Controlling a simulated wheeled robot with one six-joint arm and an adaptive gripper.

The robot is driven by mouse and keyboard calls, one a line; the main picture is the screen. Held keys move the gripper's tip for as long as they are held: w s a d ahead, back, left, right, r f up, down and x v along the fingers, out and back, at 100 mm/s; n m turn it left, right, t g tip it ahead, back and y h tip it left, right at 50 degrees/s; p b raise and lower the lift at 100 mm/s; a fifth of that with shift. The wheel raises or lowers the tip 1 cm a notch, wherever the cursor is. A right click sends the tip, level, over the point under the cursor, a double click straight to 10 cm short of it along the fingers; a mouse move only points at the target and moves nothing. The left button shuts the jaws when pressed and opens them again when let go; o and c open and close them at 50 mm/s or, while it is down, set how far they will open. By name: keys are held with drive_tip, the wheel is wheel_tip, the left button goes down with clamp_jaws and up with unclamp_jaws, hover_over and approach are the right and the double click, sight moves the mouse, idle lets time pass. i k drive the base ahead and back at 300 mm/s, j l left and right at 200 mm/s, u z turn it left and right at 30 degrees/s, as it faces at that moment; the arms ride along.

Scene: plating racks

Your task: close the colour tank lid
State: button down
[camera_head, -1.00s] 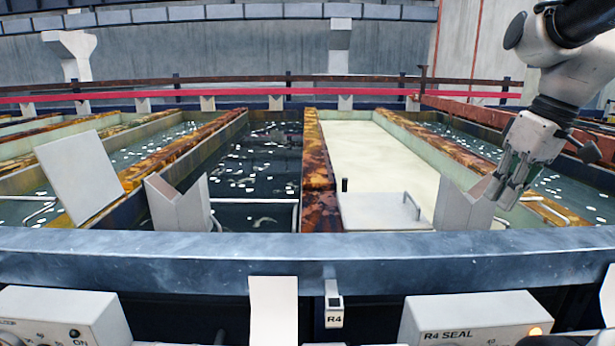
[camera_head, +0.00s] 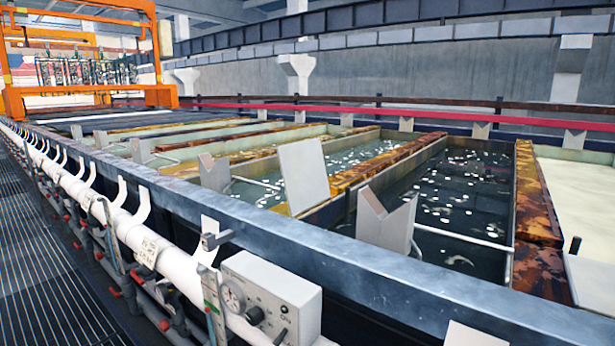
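Several open tanks stand in a row behind a blue-grey front rail. A flat pale panel (camera_head: 304,176) stands tilted up near the front of one tank of dark liquid with pale flecks (camera_head: 352,168). Another dark tank (camera_head: 458,195) lies to its right. A cream-filled tank (camera_head: 582,197) is cut off at the right edge, with part of a flat pale plate (camera_head: 590,280) at its front. No readable label tells which is the colour tank or its lid. My gripper is out of view.
The front rail (camera_head: 300,258) runs along the tanks, with notched pale blocks (camera_head: 385,222) behind it. A control box (camera_head: 272,298) and white pipe (camera_head: 165,255) line its near side. An orange gantry (camera_head: 160,50) stands far left. A grated walkway (camera_head: 40,265) looks clear.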

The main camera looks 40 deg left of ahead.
sight(302, 164)
drive_tip(key=j, duration=0.75)
drive_tip(key=j+z, duration=0.1)
drive_tip(key=j, duration=0.6)
drive_tip(key=k+j+z, duration=0.1)
drive_tip(key=j, duration=0.6)
drive_tip(key=k+j, duration=0.1)
drive_tip(key=j, duration=0.65)
drive_tip(key=k+j+z, duration=0.1)
drive_tip(key=j, duration=0.6)
drive_tip(key=k+j, duration=0.1)
drive_tip(key=j, duration=0.6)
drive_tip(key=k+j+z, duration=0.1)
drive_tip(key=j, duration=0.65)
drive_tip(key=k+j+z, duration=0.1)
drive_tip(key=j, duration=0.6)
drive_tip(key=k, duration=0.05)
